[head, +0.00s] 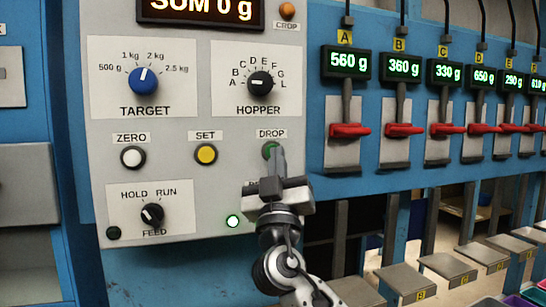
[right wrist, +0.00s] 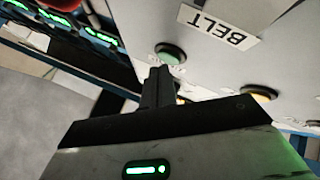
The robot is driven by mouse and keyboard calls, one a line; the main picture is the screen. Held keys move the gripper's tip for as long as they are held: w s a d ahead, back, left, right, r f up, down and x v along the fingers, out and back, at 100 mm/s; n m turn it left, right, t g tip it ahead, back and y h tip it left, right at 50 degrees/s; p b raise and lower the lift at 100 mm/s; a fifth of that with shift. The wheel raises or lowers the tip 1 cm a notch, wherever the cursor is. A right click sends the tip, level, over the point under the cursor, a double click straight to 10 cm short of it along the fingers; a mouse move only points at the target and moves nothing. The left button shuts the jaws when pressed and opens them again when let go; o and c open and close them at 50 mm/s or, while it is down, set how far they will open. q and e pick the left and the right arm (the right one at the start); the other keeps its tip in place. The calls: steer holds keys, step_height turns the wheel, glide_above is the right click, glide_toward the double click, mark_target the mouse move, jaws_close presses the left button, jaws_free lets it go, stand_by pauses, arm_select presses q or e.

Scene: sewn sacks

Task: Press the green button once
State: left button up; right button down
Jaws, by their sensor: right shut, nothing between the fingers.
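The green button (head: 270,150) sits under the DROP label on the grey control panel (head: 215,170) in the head view. My right gripper (head: 279,152) is shut and empty, with its fingertips at the button's right side, partly covering it. In the right wrist view the green button (right wrist: 171,54) shows just beyond the shut fingers (right wrist: 158,72). I cannot tell whether the fingertips touch it. My left gripper is not in view.
Nearby are a yellow SET button (head: 206,154), a white ZERO button (head: 133,157), a HOPPER knob (head: 260,84), and a lit green lamp (head: 233,221). The BELT label (right wrist: 220,25) is close by. Red levers (head: 350,130) stand to the right. The display (head: 200,8) reads SUM 0 g.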

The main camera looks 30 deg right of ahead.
steer(key=shift+w+d+b, duration=0.1)
steer(key=shift+w+b, duration=0.35)
stand_by(0.7)
steer(key=shift+s, duration=0.1)
steer(key=shift+s+a, duration=0.2)
steer(key=shift+s, duration=0.55)
steer(key=shift+s+a, duration=0.2)
steer(key=shift+s, duration=0.6)
steer(key=shift+s+a, duration=0.2)
steer(key=shift+s, duration=0.65)
steer(key=shift+s+a, duration=0.2)
steer(key=shift+s, duration=0.6)
